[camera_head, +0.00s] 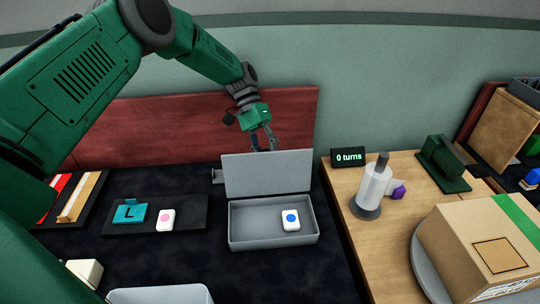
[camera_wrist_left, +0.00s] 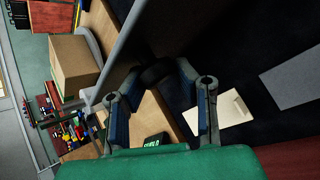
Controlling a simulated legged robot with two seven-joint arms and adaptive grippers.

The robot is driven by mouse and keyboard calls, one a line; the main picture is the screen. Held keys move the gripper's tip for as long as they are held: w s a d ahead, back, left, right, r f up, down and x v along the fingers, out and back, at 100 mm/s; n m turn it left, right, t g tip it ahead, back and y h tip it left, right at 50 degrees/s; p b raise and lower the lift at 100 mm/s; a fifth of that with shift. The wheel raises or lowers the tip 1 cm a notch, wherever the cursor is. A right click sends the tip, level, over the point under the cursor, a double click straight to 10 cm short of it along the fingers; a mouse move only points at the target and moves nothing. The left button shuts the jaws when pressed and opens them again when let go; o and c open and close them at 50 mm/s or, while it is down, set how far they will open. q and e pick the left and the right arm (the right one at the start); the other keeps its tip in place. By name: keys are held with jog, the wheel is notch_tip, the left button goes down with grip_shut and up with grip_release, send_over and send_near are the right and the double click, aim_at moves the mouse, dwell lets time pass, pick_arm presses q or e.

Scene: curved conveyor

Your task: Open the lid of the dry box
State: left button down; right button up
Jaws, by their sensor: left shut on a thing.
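The grey dry box (camera_head: 273,241) sits on the dark table in the middle of the head view. Its lid (camera_head: 266,174) stands up, nearly upright, at the back of the box, so the inside shows. A white piece with a blue dot (camera_head: 290,219) lies inside, right of centre. My left gripper (camera_head: 264,142) is at the lid's top edge, with its fingertips partly hidden behind the lid. In the left wrist view its fingers (camera_wrist_left: 160,88) close around a dark part by the grey lid (camera_wrist_left: 122,42). My right gripper is not in view.
Left of the box is a dark tray (camera_head: 188,225) with a teal L block (camera_head: 130,211) and a white piece with a pink dot (camera_head: 166,220). On the right are a "0 turns" display (camera_head: 348,158), a white bottle (camera_head: 371,187) and a cardboard box (camera_head: 480,250).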

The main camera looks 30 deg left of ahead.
pick_arm(q)
jog(key=shift+a+f, duration=0.15)
jog(key=shift+a, duration=0.15)
jog(key=c, duration=1.2)
grip_release()
jog(key=shift+s+a, duration=0.1)
jog(key=r, duration=0.6)
jog(key=a+r, duration=0.1)
jog(key=r, duration=0.2)
jog(key=shift+r, duration=0.35)
jog(key=shift+d+r, duration=0.1)
jog(key=shift+d, duration=0.2)
